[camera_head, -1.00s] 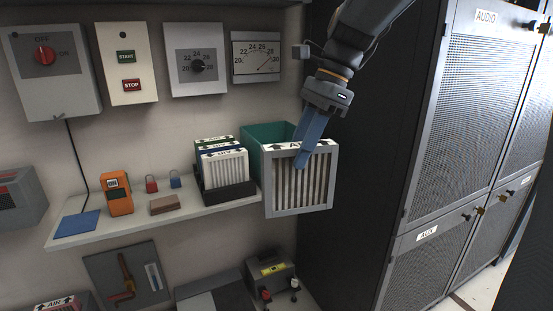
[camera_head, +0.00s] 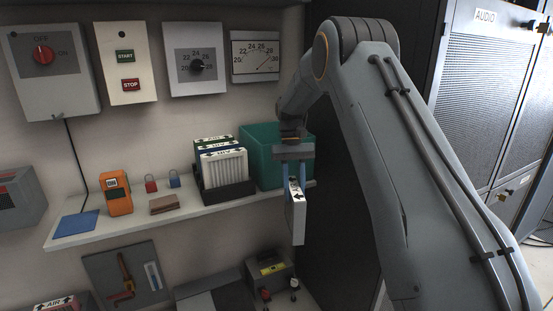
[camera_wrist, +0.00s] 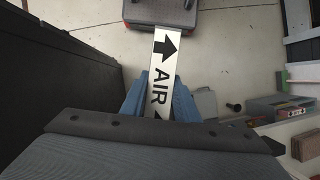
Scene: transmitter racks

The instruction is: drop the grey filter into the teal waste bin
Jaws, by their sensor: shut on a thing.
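The grey filter (camera_head: 296,218) is seen nearly edge-on in the head view, hanging upright below my gripper (camera_head: 294,182). My gripper's blue fingers are shut on its upper part. In the wrist view, the filter's white edge (camera_wrist: 165,62), marked AIR with an arrow, lies between the blue fingers (camera_wrist: 160,95). The teal waste bin (camera_head: 260,152) stands at the right end of the wall shelf. The filter is in front of the bin's right part, outside it. My gripper and wrist hide part of the bin, and its inside barely shows.
A dark rack (camera_head: 225,190) with several upright white filters stands just left of the bin on the shelf (camera_head: 130,222). An orange meter (camera_head: 117,195) and small padlocks are further left. A dark cabinet side (camera_head: 335,210) is close on the right. A toolbox-like unit (camera_head: 270,275) is below.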

